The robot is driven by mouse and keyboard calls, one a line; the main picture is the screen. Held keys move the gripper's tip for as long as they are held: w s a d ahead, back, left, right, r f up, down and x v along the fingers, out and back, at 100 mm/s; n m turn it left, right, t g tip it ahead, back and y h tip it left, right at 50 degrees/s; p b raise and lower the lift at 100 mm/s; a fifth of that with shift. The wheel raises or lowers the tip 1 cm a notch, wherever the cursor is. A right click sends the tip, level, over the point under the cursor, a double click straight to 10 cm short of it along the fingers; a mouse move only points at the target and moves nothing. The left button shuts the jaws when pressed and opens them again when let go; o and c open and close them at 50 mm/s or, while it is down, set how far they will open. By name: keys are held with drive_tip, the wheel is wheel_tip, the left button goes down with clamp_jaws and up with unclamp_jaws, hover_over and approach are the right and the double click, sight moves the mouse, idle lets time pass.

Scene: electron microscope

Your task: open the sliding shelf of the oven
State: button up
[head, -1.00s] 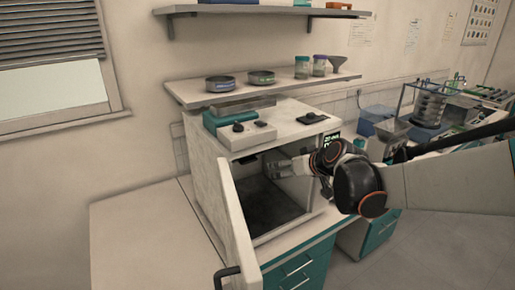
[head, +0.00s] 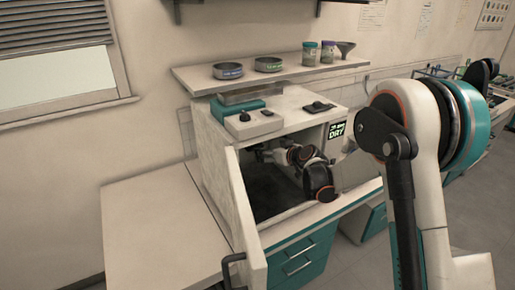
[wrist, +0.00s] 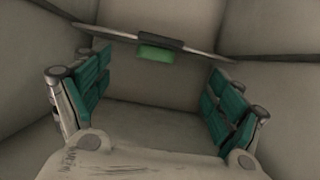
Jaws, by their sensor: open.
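The oven (head: 213,150) is a pale box on the counter. Its door (head: 250,225) stands open towards the front left. The inside is dark, with a dark floor or shelf (head: 265,196) low down. My gripper (head: 262,153) is inside the cavity, partly hidden by my wrist. In the wrist view my gripper (wrist: 160,68) is open and empty, with teal pads on both fingers. Ahead of it a thin grey shelf edge (wrist: 205,51) runs across, with a green tab (wrist: 156,54) at its middle, between and beyond the fingertips. No contact with the tab is visible.
A control box (head: 254,122) and a teal-based tray sit on top of the oven. A wall shelf (head: 300,68) with dishes and jars hangs above. The oven's right side panel (head: 338,132) shows "DRY". Bare counter (head: 150,220) lies to the left.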

sight(255, 146)
drive_tip(key=b+x, duration=0.1)
drive_tip(key=x, duration=1)
drive_tip(key=c, duration=1.5)
drive_tip(key=s+d+b, duration=0.1)
drive_tip(key=s+d, duration=0.4)
drive_tip(key=s, duration=0.2)
drive_tip(key=s+d+b, duration=0.2)
drive_tip(key=s+d, duration=0.3)
drive_tip(key=s, duration=0.3)
drive_tip(key=s+d+b, duration=0.1)
drive_tip(key=s+d, duration=0.4)
drive_tip(key=s, duration=0.3)
drive_tip(key=shift+s+d+b, duration=0.2)
drive_tip(key=shift+d+b, duration=0.1)
drive_tip(key=shift+d, duration=0.05)
drive_tip(key=o, duration=1.5)
